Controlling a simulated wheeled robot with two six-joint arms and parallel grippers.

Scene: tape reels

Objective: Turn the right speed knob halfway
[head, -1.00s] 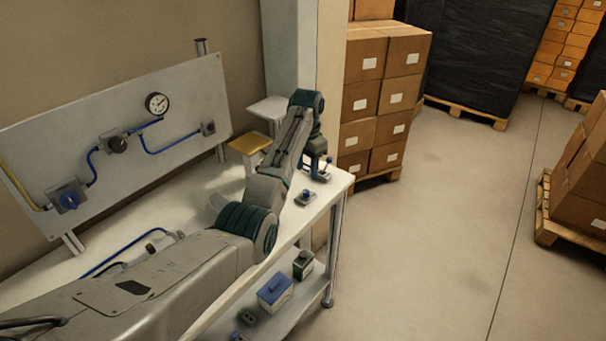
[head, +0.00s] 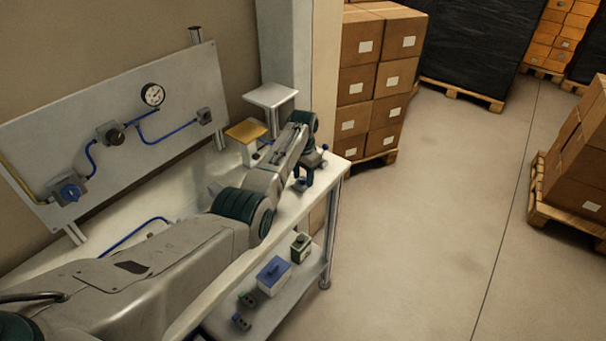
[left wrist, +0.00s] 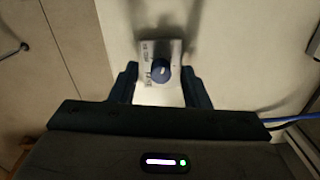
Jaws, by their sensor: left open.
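A small light box with a round blue knob (left wrist: 161,73) on top lies below my left gripper (left wrist: 160,82) in the left wrist view. A white pointer mark shows on the knob. The open fingers stand on either side of the box, with clear gaps to the knob; I cannot tell their height above it. In the head view my left gripper (head: 303,180) points down over the far right end of the white bench (head: 325,186). There the knob box is mostly hidden behind the gripper. My right gripper is not in view.
A tilted panel (head: 190,72) at the back carries a gauge (head: 153,94), a blue valve knob (head: 69,191) and blue tubing. A yellow-topped stand (head: 246,130) is behind my gripper. A blue-lidded box (head: 273,275) sits on the lower shelf.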

